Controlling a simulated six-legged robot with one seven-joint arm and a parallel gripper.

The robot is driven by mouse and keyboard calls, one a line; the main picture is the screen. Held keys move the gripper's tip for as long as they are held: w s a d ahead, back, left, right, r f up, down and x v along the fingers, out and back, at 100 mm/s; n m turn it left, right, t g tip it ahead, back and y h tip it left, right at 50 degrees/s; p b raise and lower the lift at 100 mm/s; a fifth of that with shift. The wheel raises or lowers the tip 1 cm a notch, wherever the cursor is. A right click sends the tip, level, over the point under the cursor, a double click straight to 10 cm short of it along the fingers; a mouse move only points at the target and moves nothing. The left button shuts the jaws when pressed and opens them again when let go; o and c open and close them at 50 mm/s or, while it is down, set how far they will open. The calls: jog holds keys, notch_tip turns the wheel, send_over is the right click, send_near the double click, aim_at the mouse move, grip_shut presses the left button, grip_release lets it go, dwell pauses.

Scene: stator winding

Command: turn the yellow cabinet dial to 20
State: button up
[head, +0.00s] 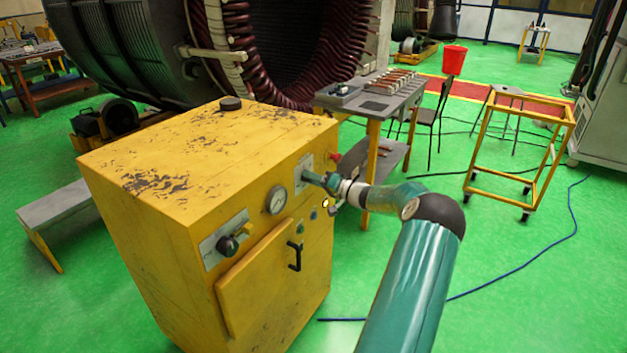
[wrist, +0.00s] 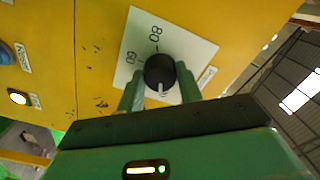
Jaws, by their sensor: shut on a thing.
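The yellow cabinet (head: 165,190) stands in front of me. Its dial is a black round knob (wrist: 159,70) on a white plate (wrist: 205,52), which also shows in the head view (head: 305,163). The figures 80 and 60 are readable on the plate; the other figures are hidden by the knob and fingers. A white mark on the knob points toward the bottom of the wrist view, away from the 80. My gripper (wrist: 160,87) is shut on the knob, one green finger on each side. In the head view my gripper (head: 318,180) covers the knob.
A second black knob (head: 228,245), a gauge (head: 276,200) and a black door handle (head: 294,256) are on the cabinet front. In the wrist view a lit button (wrist: 18,97) and a blue button (wrist: 6,51) are at left. A workbench (head: 372,105) stands behind.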

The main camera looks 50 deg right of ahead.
jog(key=shift+n, duration=0.6)
jog(key=o, duration=1)
jog(key=s, duration=0.4)
jog(key=s+d, duration=0.1)
jog(key=s, duration=0.8)
jog(key=shift+s+d, duration=0.15)
jog(key=shift+s, duration=0.2)
